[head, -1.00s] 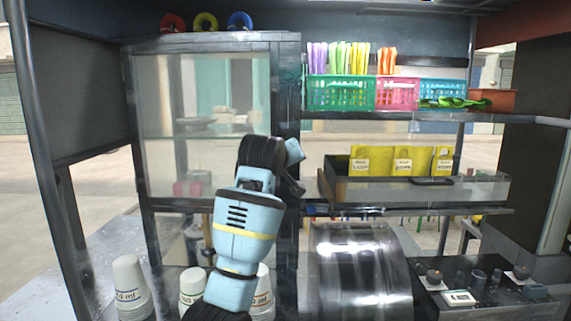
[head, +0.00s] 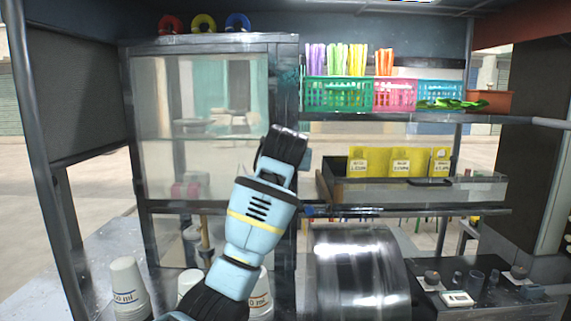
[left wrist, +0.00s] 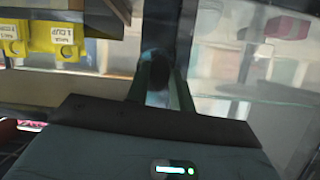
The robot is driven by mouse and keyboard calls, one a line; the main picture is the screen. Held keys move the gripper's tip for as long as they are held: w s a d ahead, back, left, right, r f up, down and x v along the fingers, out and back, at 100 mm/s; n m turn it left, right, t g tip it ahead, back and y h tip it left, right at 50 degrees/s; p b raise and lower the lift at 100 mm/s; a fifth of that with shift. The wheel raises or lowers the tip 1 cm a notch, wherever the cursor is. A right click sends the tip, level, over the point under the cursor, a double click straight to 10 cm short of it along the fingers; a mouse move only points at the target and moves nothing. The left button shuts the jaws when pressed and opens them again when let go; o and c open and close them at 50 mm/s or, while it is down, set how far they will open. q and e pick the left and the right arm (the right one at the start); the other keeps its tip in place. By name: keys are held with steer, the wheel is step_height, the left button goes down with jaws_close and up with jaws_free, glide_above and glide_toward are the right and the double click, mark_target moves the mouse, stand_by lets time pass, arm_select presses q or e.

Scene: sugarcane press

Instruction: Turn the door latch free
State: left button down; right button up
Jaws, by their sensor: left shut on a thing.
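The glass-fronted cabinet (head: 205,110) stands at the left in the head view, its door closed against the dark frame post (head: 285,75). My left arm reaches up to the door's right edge, and its wrist hides the latch and my fingertips there. In the left wrist view my left gripper (left wrist: 157,66) has its two fingers close around a small dark rounded piece, which looks like the door latch (left wrist: 154,64), in front of the dark post. The latch's exact angle cannot be told. My right gripper is in neither view.
A shelf with colored baskets (head: 338,95) and a tray with yellow packets (head: 400,163) are right of the post. A shiny metal drum (head: 358,270) stands below them. Paper cups (head: 128,285) stand at the lower left. Colored rings (head: 204,22) sit atop the cabinet.

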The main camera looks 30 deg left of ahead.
arm_select(q)
steer(key=c, duration=2.2)
jaws_free()
steer(key=c, duration=1.2)
jaws_free()
steer(key=v, duration=0.7)
steer(key=shift+s+d, duration=0.2)
steer(key=shift+s, duration=0.1)
steer(key=shift+r, duration=0.15)
